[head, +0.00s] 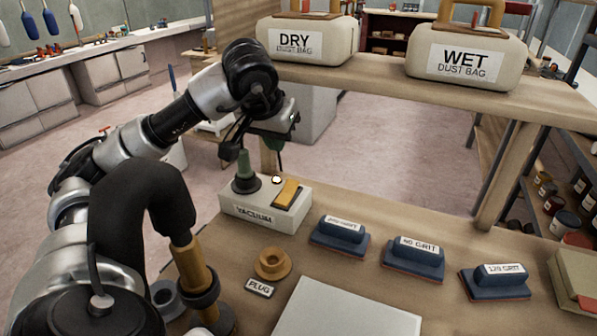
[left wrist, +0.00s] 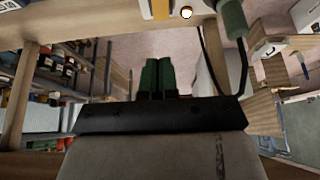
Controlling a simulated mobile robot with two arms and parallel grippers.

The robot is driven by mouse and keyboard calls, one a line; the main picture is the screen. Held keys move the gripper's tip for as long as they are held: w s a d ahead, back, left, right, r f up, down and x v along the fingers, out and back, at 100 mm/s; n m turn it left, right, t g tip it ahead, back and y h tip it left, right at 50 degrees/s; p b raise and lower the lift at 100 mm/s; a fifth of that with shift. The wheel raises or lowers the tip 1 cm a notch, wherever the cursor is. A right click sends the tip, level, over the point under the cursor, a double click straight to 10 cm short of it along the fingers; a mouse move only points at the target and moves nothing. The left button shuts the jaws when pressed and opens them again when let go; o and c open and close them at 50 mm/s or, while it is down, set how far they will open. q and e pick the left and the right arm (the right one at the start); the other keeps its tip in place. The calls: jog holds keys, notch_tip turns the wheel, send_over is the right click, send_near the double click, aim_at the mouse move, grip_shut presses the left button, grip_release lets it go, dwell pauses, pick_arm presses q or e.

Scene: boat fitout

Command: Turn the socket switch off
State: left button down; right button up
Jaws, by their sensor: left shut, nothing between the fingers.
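The white socket box marked VACUUM (head: 252,214) stands at the left back of the bench. An orange rocker switch (head: 288,191) in a dark frame is on its top, with a bright, lit lamp (head: 276,180) beside it. A green plug (head: 243,164) stands upright in a dark round socket left of the lamp. My left gripper (head: 279,160) is above and behind the box, its dark green fingers partly hidden. In the left wrist view the fingers (left wrist: 157,77) are shut and empty; the orange switch (left wrist: 162,9) and lamp (left wrist: 186,12) show at the top edge. My right gripper is not in view.
A raised shelf with DRY (head: 308,40) and WET (head: 464,62) dust bags spans behind the box. Several blue sanding blocks (head: 413,259), an orange ring (head: 272,263) by a PLUG label and a pale sheet (head: 350,310) lie on the bench. A black hose (head: 150,190) arches at left.

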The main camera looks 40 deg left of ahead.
aim_at(293, 182)
pick_arm(q)
jog(key=x, duration=1.4)
jog(key=shift+s+f, duration=0.1)
jog(key=shift+s, duration=0.05)
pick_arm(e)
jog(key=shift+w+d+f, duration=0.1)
pick_arm(q)
jog(key=shift+p, duration=0.3)
jog(key=g+p, duration=0.1)
jog(key=p, duration=0.1)
jog(key=shift+r+g+h+p, duration=0.3)
jog(key=shift+r+p, duration=0.05)
jog(key=shift+r, duration=0.05)
jog(key=shift+w+a+f+g, duration=0.1)
jog(key=shift+w+f+g, duration=0.5)
jog(key=shift+w+f, duration=0.1)
jog(key=shift+w+a+f, duration=0.1)
jog(key=shift+w+f, duration=0.1)
jog(key=shift+f, duration=0.05)
jog(key=shift+s+r, duration=0.25)
jog(key=shift+s, duration=0.15)
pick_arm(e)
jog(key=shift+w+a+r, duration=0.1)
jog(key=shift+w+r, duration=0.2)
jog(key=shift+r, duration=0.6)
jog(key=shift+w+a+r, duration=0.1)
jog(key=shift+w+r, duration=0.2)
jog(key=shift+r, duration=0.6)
